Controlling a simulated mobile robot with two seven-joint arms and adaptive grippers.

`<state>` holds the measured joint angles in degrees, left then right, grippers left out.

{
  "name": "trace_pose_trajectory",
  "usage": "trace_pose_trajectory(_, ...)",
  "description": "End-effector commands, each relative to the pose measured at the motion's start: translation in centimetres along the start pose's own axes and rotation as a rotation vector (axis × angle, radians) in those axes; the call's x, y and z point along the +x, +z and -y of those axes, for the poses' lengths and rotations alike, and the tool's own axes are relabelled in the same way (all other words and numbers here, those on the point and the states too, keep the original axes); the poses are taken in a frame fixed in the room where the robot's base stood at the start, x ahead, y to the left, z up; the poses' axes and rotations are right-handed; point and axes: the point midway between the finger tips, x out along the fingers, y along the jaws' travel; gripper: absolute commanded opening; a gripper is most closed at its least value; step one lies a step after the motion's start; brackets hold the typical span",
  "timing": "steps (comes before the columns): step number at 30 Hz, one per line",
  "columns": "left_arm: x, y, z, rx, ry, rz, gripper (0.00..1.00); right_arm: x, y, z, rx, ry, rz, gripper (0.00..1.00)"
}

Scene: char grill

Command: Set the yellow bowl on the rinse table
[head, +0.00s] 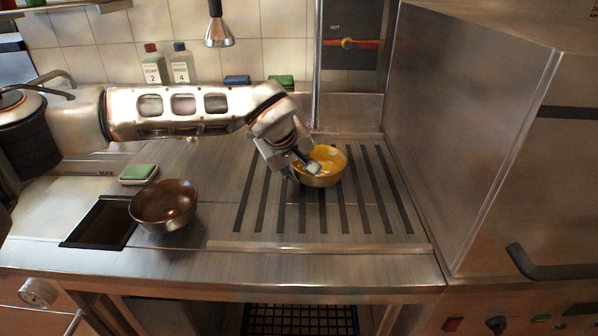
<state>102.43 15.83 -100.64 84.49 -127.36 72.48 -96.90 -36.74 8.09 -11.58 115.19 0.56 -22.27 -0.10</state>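The yellow bowl (330,178) stands upright, or nearly so, over the dark-striped part of the steel table (275,225). I cannot tell whether its base touches the surface. My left gripper (303,166) reaches down at the bowl's left rim. One fingertip shows inside the bowl and the other part of the gripper is at the outside of the rim. Whether the fingers press on the rim is not clear. The gripper hides the bowl's left edge. My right gripper is not in view.
A brown bowl (164,205) stands at left beside a dark rectangular opening (103,222). A green sponge (139,172) lies behind it. Two labelled bottles (182,64) stand at the back wall. A tall steel housing (470,130) bounds the right side. The striped area's front is clear.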

Motion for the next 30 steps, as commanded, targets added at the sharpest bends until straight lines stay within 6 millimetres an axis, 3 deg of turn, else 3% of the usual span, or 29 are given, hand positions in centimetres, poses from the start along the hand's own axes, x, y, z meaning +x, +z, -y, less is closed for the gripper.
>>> trace_pose_trajectory(8,-0.6,-0.1,-0.1,0.001,0.001,-0.001,0.21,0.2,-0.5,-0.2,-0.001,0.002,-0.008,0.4)
trace_pose_trajectory(16,-5.3,-0.3,-0.2,0.002,0.003,-0.005,0.21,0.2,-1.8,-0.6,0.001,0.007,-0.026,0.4)
trace_pose_trajectory(24,-10.2,-0.1,-0.2,0.001,0.002,-0.002,0.21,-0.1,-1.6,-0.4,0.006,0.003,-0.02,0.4)
trace_pose_trajectory(30,-12.0,-0.1,-0.1,0.0,0.001,-0.001,0.21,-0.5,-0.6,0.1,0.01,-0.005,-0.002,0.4)
